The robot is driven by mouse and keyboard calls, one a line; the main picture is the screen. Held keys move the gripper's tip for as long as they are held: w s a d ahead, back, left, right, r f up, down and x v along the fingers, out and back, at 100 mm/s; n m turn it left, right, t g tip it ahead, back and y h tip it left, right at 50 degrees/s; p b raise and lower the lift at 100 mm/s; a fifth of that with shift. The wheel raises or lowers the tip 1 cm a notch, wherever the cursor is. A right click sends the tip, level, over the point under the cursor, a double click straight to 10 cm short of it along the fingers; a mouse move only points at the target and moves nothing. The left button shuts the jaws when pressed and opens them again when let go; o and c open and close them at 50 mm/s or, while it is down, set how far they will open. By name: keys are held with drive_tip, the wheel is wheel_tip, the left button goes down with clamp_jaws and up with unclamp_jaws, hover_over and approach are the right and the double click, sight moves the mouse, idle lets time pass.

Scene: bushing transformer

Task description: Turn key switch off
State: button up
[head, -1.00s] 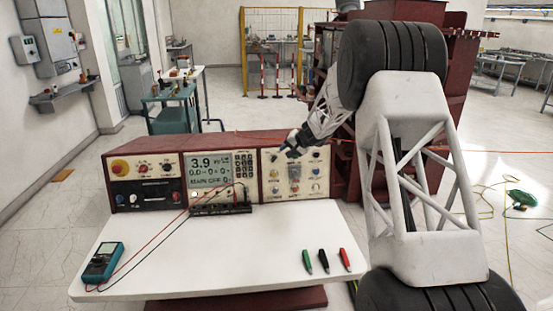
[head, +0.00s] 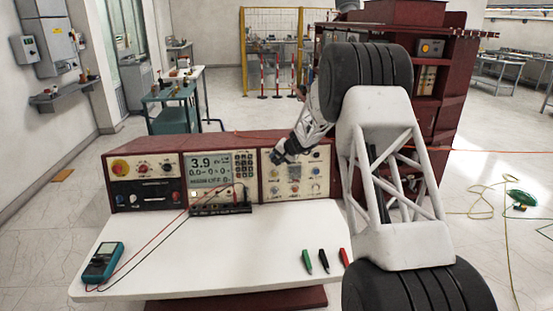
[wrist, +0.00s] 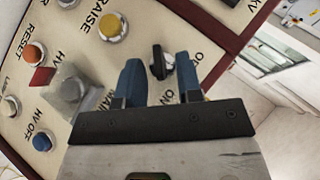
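The key switch (wrist: 158,62), a black key-like piece beside a chrome round part, sits on the cream control panel (wrist: 60,110). In the wrist view, my gripper (wrist: 160,72) has its two blue fingers apart, one on each side of the switch. The switch shows between and slightly beyond the fingertips, with no clear contact. Partly hidden "ON" and "O…" lettering is nearby. In the head view, my gripper (head: 277,157) is at the upper left of the right-hand panel (head: 300,185) and covers the switch there.
In the head view, a teal meter (head: 103,262) and several probes or clips lie on the white tabletop (head: 200,260), whose middle is clear.

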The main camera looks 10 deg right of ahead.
drive_tip(key=shift+a, duration=0.1)
clamp_jaws()
drive_tip(key=shift+h, duration=0.4)
drive_tip(key=shift+w+a+r+n+g+h, duration=0.1)
drive_tip(key=shift+a+n+g+h, duration=0.1)
drive_tip(key=shift+n+h, duration=0.45)
drive_tip(key=shift+a+r+n+g+h, duration=0.1)
drive_tip(key=shift+n+g+h, duration=0.1)
drive_tip(key=shift+n+h, duration=0.45)
drive_tip(key=shift+a+n+h, duration=0.15)
drive_tip(key=shift+n+h, duration=0.35)
drive_tip(key=shift+h, duration=0.5)
drive_tip(key=shift+a+n+h, duration=0.15)
drive_tip(key=shift+n+h, duration=0.35)
drive_tip(key=shift+h, duration=0.5)
drive_tip(key=shift+a+f+n+h, duration=0.15)
drive_tip(key=shift+n+h, duration=0.4)
drive_tip(key=shift+h, duration=0.35)
drive_tip(key=shift+a+r+n+h, duration=0.15)
drive_tip(key=shift+n+h, duration=0.4)
drive_tip(key=shift+h, duration=0.35)
drive_tip(key=shift+a+f+n+t+h, duration=0.1)
drive_tip(key=shift+f+n+t+h, duration=0.1)
drive_tip(key=shift+n+h, duration=0.45)
drive_tip(key=shift+f+n+t+h, duration=0.1)
drive_tip(key=shift+n+t+h, duration=0.2)
drive_tip(key=shift+h, duration=0.55)
